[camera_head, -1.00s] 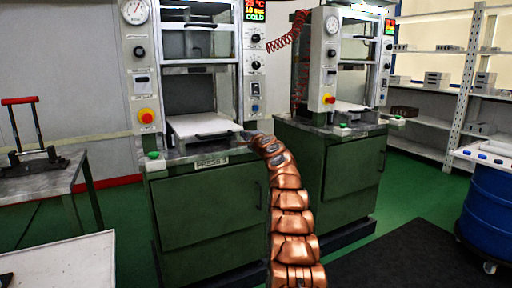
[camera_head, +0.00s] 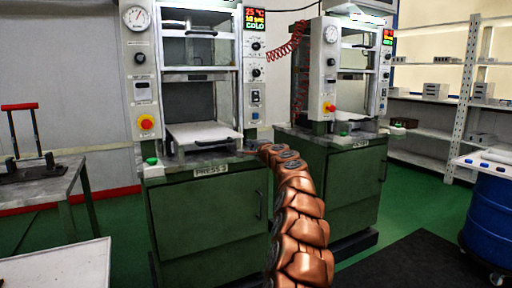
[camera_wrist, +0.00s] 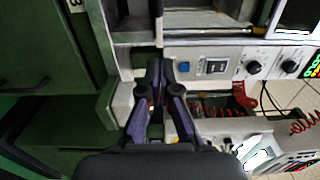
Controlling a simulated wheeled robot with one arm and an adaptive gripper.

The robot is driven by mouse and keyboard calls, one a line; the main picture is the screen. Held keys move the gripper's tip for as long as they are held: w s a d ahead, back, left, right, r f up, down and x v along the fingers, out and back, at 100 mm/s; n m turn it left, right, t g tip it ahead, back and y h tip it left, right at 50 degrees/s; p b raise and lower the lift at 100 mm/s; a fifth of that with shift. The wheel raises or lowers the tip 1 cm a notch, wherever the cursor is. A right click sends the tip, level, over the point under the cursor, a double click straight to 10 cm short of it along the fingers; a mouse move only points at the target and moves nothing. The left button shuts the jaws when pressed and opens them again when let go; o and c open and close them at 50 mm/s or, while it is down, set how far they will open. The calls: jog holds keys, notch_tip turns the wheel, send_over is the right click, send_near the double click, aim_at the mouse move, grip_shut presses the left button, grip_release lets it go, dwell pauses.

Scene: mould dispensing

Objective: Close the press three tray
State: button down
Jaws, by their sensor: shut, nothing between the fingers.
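Press three (camera_head: 205,210) is the green-based press left of centre, with a PRESS 3 label. Its pale flat tray (camera_head: 200,132) sticks out at the front of the lower opening, with a dark handle (camera_head: 218,142) along its front edge. My copper arm reaches up from the bottom, and my gripper (camera_head: 246,151) is by the right front corner of the press, mostly hidden by the arm. In the wrist view my gripper (camera_wrist: 157,66) is shut and empty, its tips by a dark bar beside the press front. I cannot tell whether they touch it.
A second press (camera_head: 335,180) stands to the right. The control panel (camera_head: 255,75) rises beside the opening. A work table (camera_head: 60,175) is at the left, a blue drum (camera_head: 490,215) at the right, and shelves (camera_head: 430,100) behind. The green floor between is partly clear.

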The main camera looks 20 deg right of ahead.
jog(key=shift+s+b, duration=0.35)
jog(key=shift+s, duration=1.3)
